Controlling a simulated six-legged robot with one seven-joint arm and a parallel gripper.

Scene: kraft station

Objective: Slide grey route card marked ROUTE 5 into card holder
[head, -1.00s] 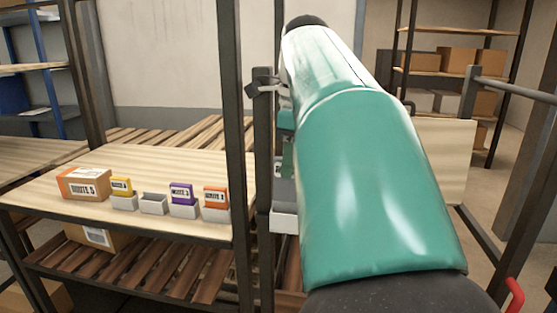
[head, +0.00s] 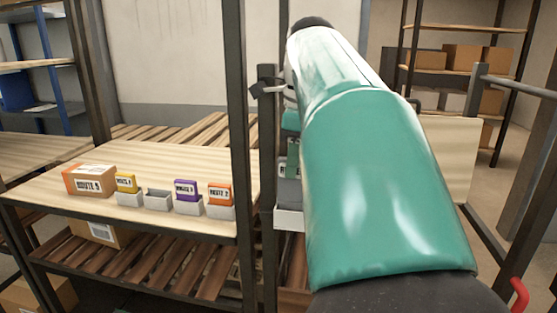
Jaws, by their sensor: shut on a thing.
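A row of small grey card holders stands on the wooden shelf to the left. One holder (head: 158,201) is empty. Its neighbours hold a yellow card (head: 126,182), a purple card (head: 186,190) and an orange card (head: 221,193). My arm's green sleeve fills the centre right, and I cannot make out my gripper. I cannot make out the grey ROUTE 5 card either. A small dark part (head: 262,90) sticks out left of the arm's far end; I cannot tell what it is.
An orange labelled box (head: 90,180) sits at the row's left end. A dark upright post (head: 238,120) stands at the shelf's right edge. A pale grey box-like thing (head: 289,218) shows partly beside my arm. Bare wood lies behind the holders.

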